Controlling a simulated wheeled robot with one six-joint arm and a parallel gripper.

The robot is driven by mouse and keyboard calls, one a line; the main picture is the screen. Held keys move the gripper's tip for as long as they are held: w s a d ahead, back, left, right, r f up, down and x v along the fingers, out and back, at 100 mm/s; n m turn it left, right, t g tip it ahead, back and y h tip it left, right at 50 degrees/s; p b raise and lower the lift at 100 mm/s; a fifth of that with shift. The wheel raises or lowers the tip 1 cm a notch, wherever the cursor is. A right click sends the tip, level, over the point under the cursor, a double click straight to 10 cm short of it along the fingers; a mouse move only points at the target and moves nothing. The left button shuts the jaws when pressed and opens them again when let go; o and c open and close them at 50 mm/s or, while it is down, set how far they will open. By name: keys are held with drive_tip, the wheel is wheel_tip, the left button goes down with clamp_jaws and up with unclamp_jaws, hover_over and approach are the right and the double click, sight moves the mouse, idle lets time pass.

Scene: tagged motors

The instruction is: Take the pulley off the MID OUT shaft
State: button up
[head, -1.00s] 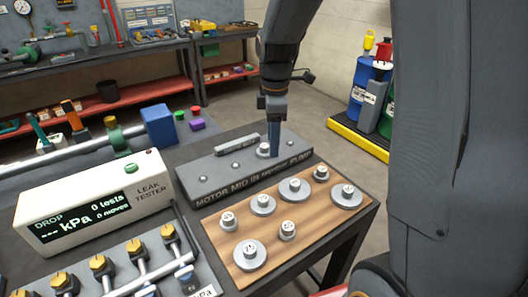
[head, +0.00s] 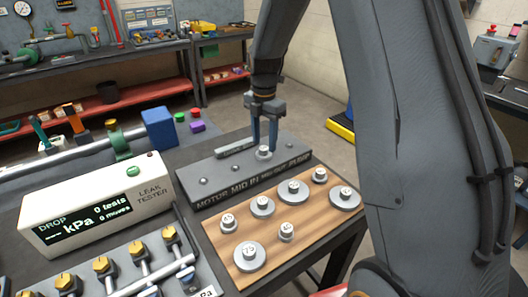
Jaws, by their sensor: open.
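A dark grey block (head: 222,185) carries a row of shafts, with lettering along its front reading MOTOR, MID IN, a blurred label that looks like MID OUT, and PUMP. A small silver pulley (head: 264,154) sits on the block above the blurred label. My gripper (head: 264,142) points down over this pulley with its jaws open. One finger is at the left of the pulley and the other at its right. I cannot tell whether either finger touches it.
A wooden board (head: 268,240) in front of the block holds several silver pulleys of different sizes. A white leak tester (head: 95,215) stands at the left, near brass-knobbed valves (head: 104,266). A blue block (head: 159,128) stands behind. Bare dark table lies beside the grey block.

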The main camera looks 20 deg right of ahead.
drive_tip(key=shift+f, duration=1.2)
clamp_jaws()
